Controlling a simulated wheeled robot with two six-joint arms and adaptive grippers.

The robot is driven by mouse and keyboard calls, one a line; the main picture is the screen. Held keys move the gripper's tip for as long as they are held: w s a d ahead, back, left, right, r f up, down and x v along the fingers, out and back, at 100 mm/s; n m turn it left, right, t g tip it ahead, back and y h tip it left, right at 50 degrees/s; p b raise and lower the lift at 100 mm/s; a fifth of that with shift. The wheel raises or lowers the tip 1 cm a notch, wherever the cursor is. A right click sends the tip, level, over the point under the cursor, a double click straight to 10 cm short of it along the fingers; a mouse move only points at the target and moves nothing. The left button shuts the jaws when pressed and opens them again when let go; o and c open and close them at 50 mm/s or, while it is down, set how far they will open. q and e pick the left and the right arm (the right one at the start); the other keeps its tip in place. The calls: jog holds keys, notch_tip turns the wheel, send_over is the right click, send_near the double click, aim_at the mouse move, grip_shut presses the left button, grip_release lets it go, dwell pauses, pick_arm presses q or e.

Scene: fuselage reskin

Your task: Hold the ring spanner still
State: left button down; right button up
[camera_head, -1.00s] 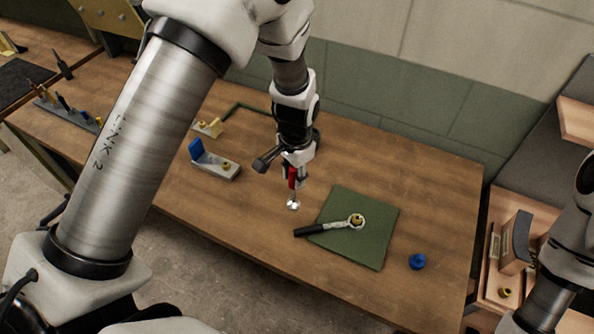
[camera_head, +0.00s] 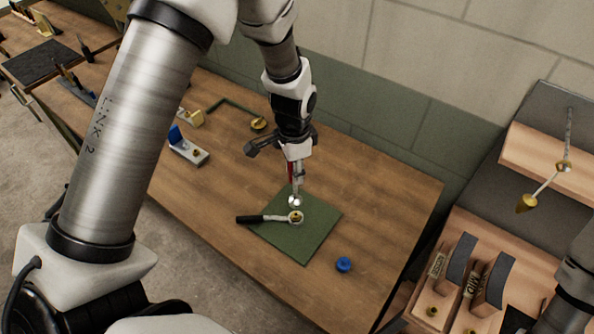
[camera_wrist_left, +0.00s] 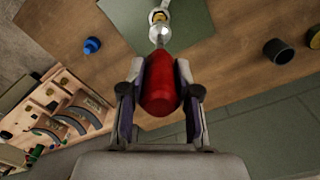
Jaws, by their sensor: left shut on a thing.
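The ring spanner (camera_head: 268,218) lies on the green mat (camera_head: 308,242), its black handle reaching past the mat's left edge. Its ring end is around a small brass piece (camera_head: 296,216). My left gripper (camera_head: 292,172) is shut on a red-handled tool (camera_wrist_left: 160,88) with a shiny silver tip (camera_head: 295,201). The tip is over the mat beside the ring end, which also shows at the top of the left wrist view; I cannot tell whether they touch. The spanner's handle is not in the wrist view. My right gripper is out of view.
A blue knob (camera_head: 344,264) sits on the wooden table (camera_head: 225,190) right of the mat. A grey block with a blue upright (camera_head: 188,147) stands at the left. At the right are wooden shelves with curved pieces (camera_head: 490,280) and a hanging brass-tipped pointer (camera_head: 528,203).

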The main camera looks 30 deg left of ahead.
pick_arm(q)
jog(key=shift+d+r, duration=0.1)
jog(key=shift+f+b, duration=1.3)
jog(key=shift+f, duration=1.3)
jog(key=shift+s, duration=0.15)
